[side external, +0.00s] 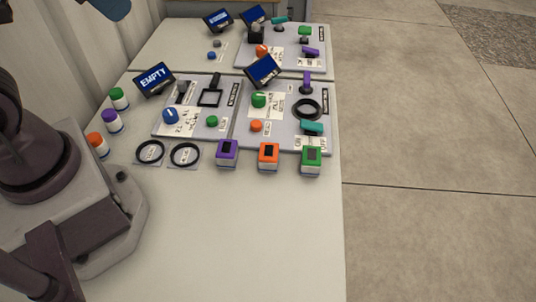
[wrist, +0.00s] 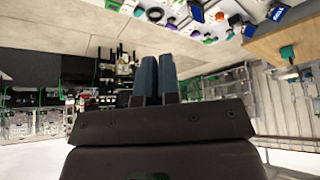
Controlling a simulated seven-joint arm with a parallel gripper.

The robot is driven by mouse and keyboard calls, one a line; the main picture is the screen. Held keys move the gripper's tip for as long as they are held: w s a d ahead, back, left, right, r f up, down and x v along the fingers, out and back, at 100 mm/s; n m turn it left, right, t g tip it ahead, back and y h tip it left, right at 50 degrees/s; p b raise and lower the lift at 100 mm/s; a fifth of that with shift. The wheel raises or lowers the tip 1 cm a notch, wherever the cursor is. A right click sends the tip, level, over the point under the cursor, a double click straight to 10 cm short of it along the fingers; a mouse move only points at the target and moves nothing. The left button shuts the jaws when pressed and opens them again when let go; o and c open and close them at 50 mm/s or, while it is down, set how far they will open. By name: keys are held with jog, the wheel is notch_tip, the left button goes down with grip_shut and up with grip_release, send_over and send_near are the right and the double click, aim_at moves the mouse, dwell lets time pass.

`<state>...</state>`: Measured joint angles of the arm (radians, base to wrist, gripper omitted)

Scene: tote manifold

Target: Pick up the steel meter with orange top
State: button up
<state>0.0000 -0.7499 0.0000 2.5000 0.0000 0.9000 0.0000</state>
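In the side external view, the orange-topped meter (side external: 268,155) stands upright at the front of the panels, a small block with a dark window on its top and a pale lower body. It stands between a similar purple-topped block (side external: 227,151) and a green-topped block (side external: 311,158). My gripper (wrist: 158,60) shows in the wrist view with its two blue-grey fingers side by side, shut with nothing visible between them. It is well away from the meter. In the wrist view the table is small at the top edge, and I cannot pick out the meter there.
Panels with knobs, buttons and screens (side external: 262,70) fill the back of the white table (side external: 240,235). Two black rings (side external: 185,154) lie left of the blocks. Several capped cylinders (side external: 98,145) stand at the left. The table's front is clear; its right edge is close to the green-topped block.

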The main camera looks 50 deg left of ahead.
jog(key=o, duration=1.2)
jog(key=shift+d, duration=0.1)
